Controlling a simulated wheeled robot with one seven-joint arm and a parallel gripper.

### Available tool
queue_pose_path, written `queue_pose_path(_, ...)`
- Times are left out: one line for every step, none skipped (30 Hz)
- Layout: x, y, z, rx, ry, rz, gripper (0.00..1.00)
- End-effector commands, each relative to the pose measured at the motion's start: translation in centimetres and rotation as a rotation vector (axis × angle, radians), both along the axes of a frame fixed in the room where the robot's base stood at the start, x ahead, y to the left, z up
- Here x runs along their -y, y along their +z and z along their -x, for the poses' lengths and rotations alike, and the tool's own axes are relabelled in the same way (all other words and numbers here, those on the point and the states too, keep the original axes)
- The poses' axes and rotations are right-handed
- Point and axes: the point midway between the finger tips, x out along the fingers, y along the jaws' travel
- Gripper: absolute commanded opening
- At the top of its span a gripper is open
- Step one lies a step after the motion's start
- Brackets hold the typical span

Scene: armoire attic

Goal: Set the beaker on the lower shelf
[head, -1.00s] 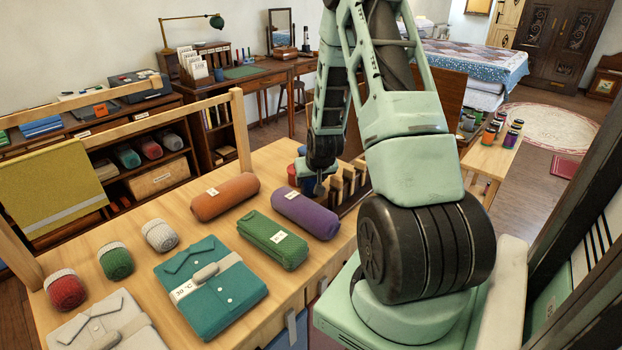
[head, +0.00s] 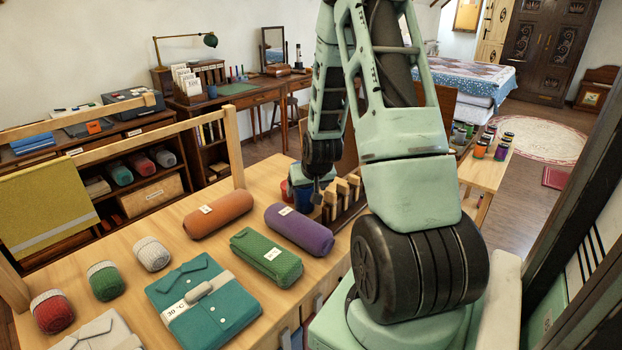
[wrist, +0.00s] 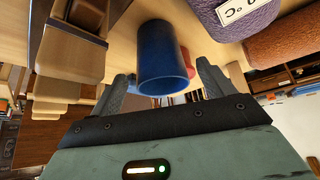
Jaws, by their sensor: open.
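A blue cup-like vessel, which looks like the beaker (head: 303,199), stands on the wooden table near the dark rack. It is partly hidden by my gripper (head: 312,181) in the head view. In the wrist view the blue beaker (wrist: 163,62) shows between the two spread fingers of my gripper (wrist: 165,88). The fingers are open, and I cannot tell whether either touches it.
A red vessel (head: 284,189) is close behind the beaker. A rack of wooden blocks (head: 343,198) is just right of it. A purple roll (head: 300,230), an orange roll (head: 218,214) and a green pouch (head: 266,257) lie nearby. A wooden rail (head: 190,122) edges the table's far side.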

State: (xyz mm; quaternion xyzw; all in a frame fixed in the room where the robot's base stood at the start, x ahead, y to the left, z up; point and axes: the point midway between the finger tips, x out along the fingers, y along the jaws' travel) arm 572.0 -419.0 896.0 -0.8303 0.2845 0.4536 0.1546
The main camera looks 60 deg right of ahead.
Motion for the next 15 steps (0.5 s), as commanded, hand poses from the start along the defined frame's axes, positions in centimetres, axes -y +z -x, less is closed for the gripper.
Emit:
queue_pose_path(-0.3, 1.0, 0.4, 0.003, -0.001, 0.004, 0.81)
queue_pose_path(-0.5, 1.5, 0.7, 0.003, -0.001, 0.004, 0.81)
queue_pose_path(-0.8, 2.1, 1.0, 0.002, -0.001, 0.002, 0.81)
queue_pose_path(-0.9, 2.5, 1.3, 0.003, -0.001, 0.003, 0.81)
queue_pose_path(-1.1, 3.0, 1.5, 0.003, -0.002, 0.002, 0.81)
queue_pose_path(-1.3, 3.5, 1.8, 0.003, -0.002, 0.002, 0.81)
queue_pose_path(-1.5, 3.9, 2.0, 0.002, -0.001, 0.002, 0.81)
queue_pose_path(-1.6, 4.3, 2.1, 0.002, -0.001, 0.002, 0.81)
queue_pose_path(-1.8, 4.7, 2.4, 0.002, -0.001, 0.003, 0.81)
queue_pose_path(-1.9, 5.0, 2.5, 0.002, 0.0, 0.001, 0.81)
queue_pose_path(-2.1, 5.2, 2.6, 0.001, 0.0, 0.001, 0.81)
queue_pose_path(-2.2, 5.6, 2.8, 0.002, 0.0, 0.001, 0.81)
queue_pose_path(-2.2, 5.7, 2.9, 0.002, -0.001, 0.001, 0.81)
queue_pose_path(-2.3, 5.9, 2.9, 0.001, -0.001, 0.0, 0.81)
queue_pose_path(-2.4, 6.0, 3.0, 0.001, -0.001, 0.0, 0.81)
